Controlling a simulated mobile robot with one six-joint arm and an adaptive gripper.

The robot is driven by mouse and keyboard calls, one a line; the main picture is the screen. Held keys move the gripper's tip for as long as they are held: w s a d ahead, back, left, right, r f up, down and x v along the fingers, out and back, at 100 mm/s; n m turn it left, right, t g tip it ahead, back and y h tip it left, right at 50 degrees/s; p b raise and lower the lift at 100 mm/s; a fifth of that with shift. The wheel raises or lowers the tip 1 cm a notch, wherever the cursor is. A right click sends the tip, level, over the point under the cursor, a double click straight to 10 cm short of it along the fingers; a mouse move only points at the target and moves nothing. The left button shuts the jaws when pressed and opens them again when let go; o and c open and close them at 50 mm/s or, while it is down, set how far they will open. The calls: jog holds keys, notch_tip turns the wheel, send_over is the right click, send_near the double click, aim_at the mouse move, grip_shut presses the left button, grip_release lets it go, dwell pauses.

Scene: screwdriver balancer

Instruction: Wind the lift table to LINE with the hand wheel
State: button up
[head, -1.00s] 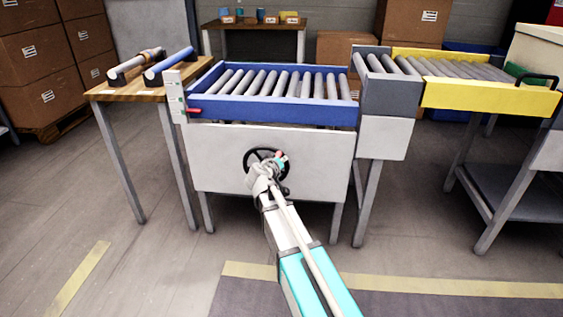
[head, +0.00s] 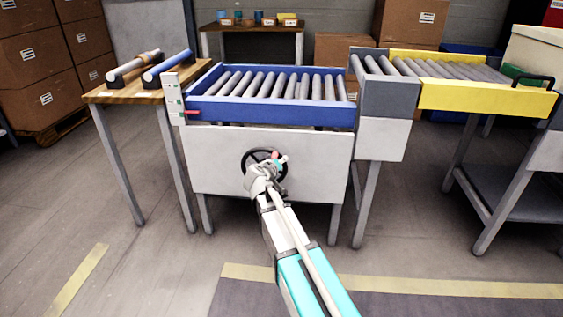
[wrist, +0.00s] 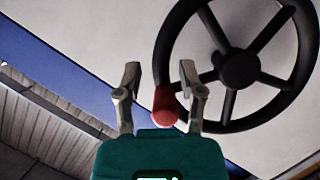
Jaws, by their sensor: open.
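The black hand wheel (head: 247,162) is on the pale front panel of the lift table. In the wrist view, the wheel (wrist: 238,68) is at upper right, and its red knob (wrist: 165,104) stands between my fingers, nearer the right one. My gripper (wrist: 161,78) is open around the knob; contact is unclear. In the head view, my gripper (head: 268,170) covers part of the wheel. The lift table (head: 270,112) has a blue frame with grey rollers. A red pointer (head: 192,111) at its left stands beside a pale scale plate (head: 174,90); the scale's lettering is too small to read.
A wooden table (head: 128,95) with two rollers stands at left. A grey roller section (head: 388,97) and a yellow-sided conveyor (head: 485,98) stand at right. Floor in front is clear.

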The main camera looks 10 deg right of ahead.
jog(key=shift+s+d+f+m+g, duration=0.1)
jog(key=shift+s+d+m+g, duration=0.15)
jog(key=shift+d, duration=0.2)
jog(key=c, duration=0.4)
jog(key=d+m+g+p, duration=0.1)
jog(key=s+d+f+m+g, duration=0.1)
jog(key=shift+s+d+f+m+p, duration=0.2)
jog(key=shift+d+m+p, duration=0.05)
jog(key=shift+d+p, duration=0.1)
grip_shut()
jog(key=s+d+f+m+g+y+p, duration=0.2)
jog(key=d+f+m+g+y+p, duration=0.25)
jog(key=d+m+g+y, duration=0.6)
notch_tip(320, 180, up, 12)
jog(key=m+t+y+p, duration=0.3)
jog(key=m+t+y, duration=0.1)
jog(key=m+y, duration=0.5)
jog(key=shift+s+a+r+m+t+p, duration=0.2)
jog(key=shift+m+t+p, duration=0.1)
jog(key=shift+m, duration=0.15)
jog(key=shift+f, duration=0.1)
